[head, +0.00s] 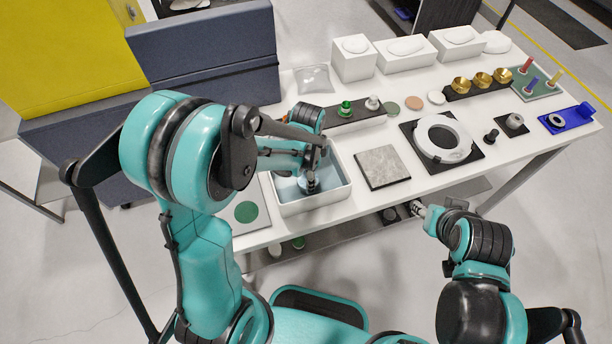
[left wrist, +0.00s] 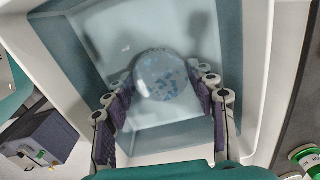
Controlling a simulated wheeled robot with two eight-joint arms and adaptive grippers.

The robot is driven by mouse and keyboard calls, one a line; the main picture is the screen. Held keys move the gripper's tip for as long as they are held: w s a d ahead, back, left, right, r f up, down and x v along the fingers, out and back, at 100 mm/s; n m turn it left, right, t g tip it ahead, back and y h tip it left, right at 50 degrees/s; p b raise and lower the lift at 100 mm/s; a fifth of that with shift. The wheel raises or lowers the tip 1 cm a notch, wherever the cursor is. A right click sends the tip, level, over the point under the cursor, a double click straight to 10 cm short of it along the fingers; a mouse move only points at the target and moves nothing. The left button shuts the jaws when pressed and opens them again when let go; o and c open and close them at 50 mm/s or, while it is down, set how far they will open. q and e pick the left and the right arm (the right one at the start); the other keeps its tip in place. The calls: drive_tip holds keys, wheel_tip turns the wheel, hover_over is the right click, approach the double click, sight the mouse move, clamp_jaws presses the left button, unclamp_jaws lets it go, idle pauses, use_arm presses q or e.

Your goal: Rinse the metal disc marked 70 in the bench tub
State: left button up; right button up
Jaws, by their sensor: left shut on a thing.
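The white bench tub (head: 333,199) stands at the bench's front left and holds bluish water; its rim (left wrist: 258,85) frames the left wrist view. My left gripper (head: 309,186) reaches down into the tub. In the left wrist view its fingers (left wrist: 165,92) are shut on a round, pale, shiny disc (left wrist: 158,77) with blue patches. No 70 can be read on it. In the head view the gripper mostly hides the disc. My right gripper (head: 417,209) is away from the tub, near the bench's front edge; its jaws are too small to judge.
Right of the tub lie a grey stone plate (head: 382,167) and a white ring (head: 443,138) on a black base. Behind are a rack with a green knob (head: 346,109) and loose discs, including a copper one (head: 413,103). A green round spot (head: 246,212) is left.

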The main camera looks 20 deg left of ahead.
use_arm(q)
wheel_tip(320, 180, up, 10)
drive_tip(key=p, duration=0.7)
idle(0.4)
idle(0.9)
wheel_tip(320, 180, up, 4)
drive_tip(key=p, duration=0.3)
